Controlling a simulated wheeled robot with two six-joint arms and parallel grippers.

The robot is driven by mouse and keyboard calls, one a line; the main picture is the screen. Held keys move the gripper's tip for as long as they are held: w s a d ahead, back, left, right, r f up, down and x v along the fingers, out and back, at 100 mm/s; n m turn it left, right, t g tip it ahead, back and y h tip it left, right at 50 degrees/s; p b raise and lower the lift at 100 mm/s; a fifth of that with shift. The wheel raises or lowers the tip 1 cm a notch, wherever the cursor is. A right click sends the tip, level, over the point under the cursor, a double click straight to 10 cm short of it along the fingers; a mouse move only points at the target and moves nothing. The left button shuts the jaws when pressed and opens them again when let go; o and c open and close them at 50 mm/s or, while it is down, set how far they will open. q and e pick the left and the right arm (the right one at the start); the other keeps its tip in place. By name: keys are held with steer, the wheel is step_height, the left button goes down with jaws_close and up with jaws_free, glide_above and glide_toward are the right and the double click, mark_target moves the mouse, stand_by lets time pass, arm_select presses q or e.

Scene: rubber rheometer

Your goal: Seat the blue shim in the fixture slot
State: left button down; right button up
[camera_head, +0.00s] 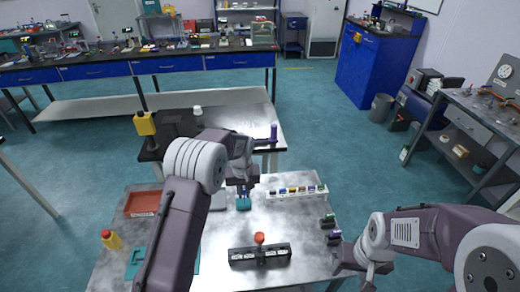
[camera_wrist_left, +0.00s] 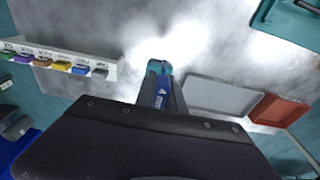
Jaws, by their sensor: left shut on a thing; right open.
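My left gripper (camera_head: 243,190) is over the middle of the metal table, fingers down and shut on a blue piece with white lettering, the blue shim (camera_wrist_left: 161,92). A small teal block (camera_head: 243,203) is right at its fingertips and also shows in the left wrist view (camera_wrist_left: 155,66). I cannot tell whether the shim touches or enters it, and no slot is clearly visible. My right gripper (camera_head: 368,282) is open and empty by the table's right edge.
A white rack (camera_head: 296,194) of coloured pieces stands right of the left gripper. A black block with a red knob (camera_head: 259,239) sits nearer me. A red tray (camera_head: 142,204), a yellow bottle (camera_head: 111,240) and a grey tray (camera_wrist_left: 222,97) lie left.

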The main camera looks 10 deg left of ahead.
arm_select(q)
steer(key=shift+w+a+r, duration=0.15)
steer(key=shift+w+r, duration=0.05)
steer(key=shift+r, duration=0.15)
steer(key=s+a+m, duration=0.2)
steer(key=s+m, duration=0.1)
steer(key=s, duration=1.3)
steer(key=shift+s+a, duration=0.25)
steer(key=shift+a, duration=0.15)
